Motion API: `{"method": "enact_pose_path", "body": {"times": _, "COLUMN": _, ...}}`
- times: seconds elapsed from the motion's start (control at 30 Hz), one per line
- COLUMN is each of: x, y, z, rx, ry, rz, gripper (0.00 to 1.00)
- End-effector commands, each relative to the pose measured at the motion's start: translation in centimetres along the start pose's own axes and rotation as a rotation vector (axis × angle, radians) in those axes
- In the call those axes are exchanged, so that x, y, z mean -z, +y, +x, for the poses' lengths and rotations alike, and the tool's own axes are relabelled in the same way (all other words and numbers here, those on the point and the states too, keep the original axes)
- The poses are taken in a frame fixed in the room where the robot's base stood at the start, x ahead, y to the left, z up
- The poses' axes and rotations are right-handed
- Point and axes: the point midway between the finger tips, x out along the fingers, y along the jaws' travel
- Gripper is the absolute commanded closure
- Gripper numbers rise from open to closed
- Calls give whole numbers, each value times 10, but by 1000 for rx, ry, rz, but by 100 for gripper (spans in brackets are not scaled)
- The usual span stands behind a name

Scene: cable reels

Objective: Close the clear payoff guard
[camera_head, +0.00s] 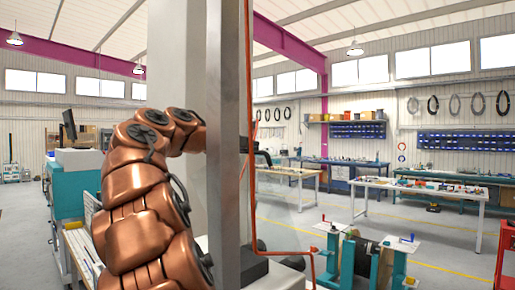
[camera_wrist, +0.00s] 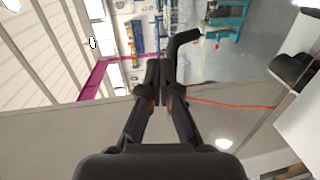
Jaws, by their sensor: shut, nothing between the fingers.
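The clear payoff guard is hard to make out. A faint see-through sheet (camera_head: 292,200) seems to show right of the grey post in the head view, but its outline and angle are unclear. In the wrist view, my gripper (camera_wrist: 160,84) is shut, its two dark fingers together with nothing between them. A black bent bar (camera_wrist: 182,45) shows just beyond the fingertips; I cannot tell whether it touches them or belongs to the guard. In the head view my copper arm reaches behind the grey post, which hides most of my gripper.
The tall grey post (camera_head: 229,140) stands close in front. A thin orange-red line (camera_head: 253,200) runs down beside it. Teal reel stands (camera_head: 352,258) with a reel are at the lower right. Workbenches (camera_head: 425,195) stand farther back, with open floor between.

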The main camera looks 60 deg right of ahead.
Motion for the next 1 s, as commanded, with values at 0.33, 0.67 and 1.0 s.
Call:
{"method": "enact_pose_path", "body": {"times": 0.33, "x": 1, "y": 5, "z": -47, "rx": -3, "ry": 6, "rz": 2, "gripper": 100}}
{"method": "enact_pose_path", "body": {"times": 0.67, "x": 0, "y": 10, "z": -84, "rx": -1, "ry": 3, "rz": 2, "gripper": 100}}
{"method": "enact_pose_path", "body": {"times": 1.0, "x": 0, "y": 11, "z": -89, "rx": -1, "ry": 2, "rz": 1, "gripper": 100}}
